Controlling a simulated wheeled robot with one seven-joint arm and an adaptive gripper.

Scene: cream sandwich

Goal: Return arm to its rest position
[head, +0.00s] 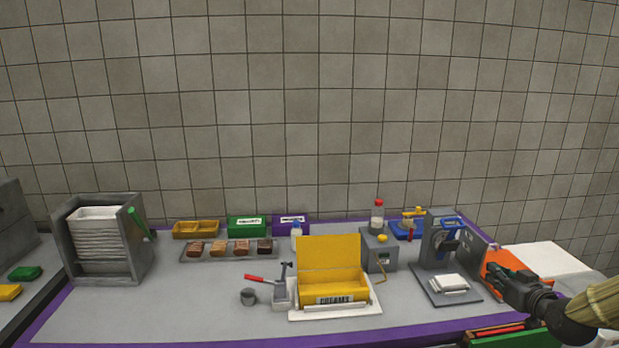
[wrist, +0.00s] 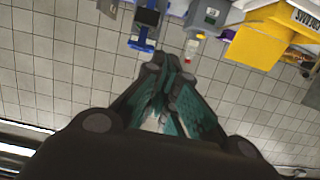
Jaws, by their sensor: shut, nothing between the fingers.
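My gripper (head: 520,282) is at the right end of the counter in the head view, in front of an orange item and beside the grey stand. Its arm enters from the lower right edge. In the wrist view my gripper (wrist: 166,68) shows its dark fingers with teal inner faces, their tips together and nothing held. The wrist view looks past the fingers at the tiled wall, with the counter things along the top edge.
The grey stand (head: 440,245) with a blue part is left of my gripper. The yellow box (head: 330,262) stands mid-counter with its lid up. An orange item (head: 505,262) lies behind my gripper. A tray rack (head: 137,250) stands at left. The front left counter (head: 170,310) is clear.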

